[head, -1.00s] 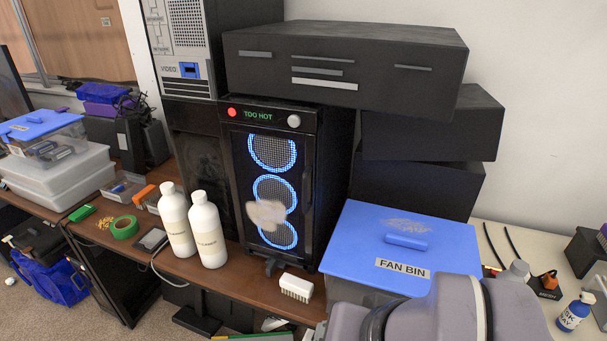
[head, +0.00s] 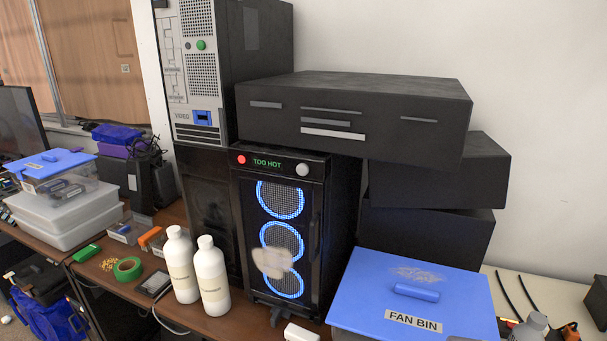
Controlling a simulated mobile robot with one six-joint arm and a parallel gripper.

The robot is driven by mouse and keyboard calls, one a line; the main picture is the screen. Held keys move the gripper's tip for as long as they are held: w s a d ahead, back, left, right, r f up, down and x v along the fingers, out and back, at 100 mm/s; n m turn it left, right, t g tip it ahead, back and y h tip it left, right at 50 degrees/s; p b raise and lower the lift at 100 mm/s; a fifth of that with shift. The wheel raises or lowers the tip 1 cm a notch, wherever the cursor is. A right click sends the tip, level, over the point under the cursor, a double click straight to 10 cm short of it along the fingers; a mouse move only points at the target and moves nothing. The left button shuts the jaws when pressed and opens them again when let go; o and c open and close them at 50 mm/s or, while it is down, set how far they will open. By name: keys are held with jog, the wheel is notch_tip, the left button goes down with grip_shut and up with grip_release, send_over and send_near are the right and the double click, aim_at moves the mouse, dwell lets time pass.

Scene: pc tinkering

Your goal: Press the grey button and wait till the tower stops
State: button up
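The black tower (head: 344,220) stands on the brown desk under a wide black case. Its top front panel has a grey button (head: 303,170) on the right, a red button (head: 242,160) on the left and a green "TOO HOT" display (head: 267,163) between them. Three fans ringed in blue light (head: 281,199) show behind the front mesh. A pale grey-beige clump (head: 272,262) covers part of the lower fans. From stills I cannot tell whether the fans spin. My gripper is not in view.
Two white bottles (head: 211,277) stand in front of the tower's left side. The blue-lidded fan bin (head: 370,283) stands at the right. A wide black case (head: 355,110) lies over the tower. A white brush (head: 301,332) lies at the front. A beige case (head: 195,75) stands behind.

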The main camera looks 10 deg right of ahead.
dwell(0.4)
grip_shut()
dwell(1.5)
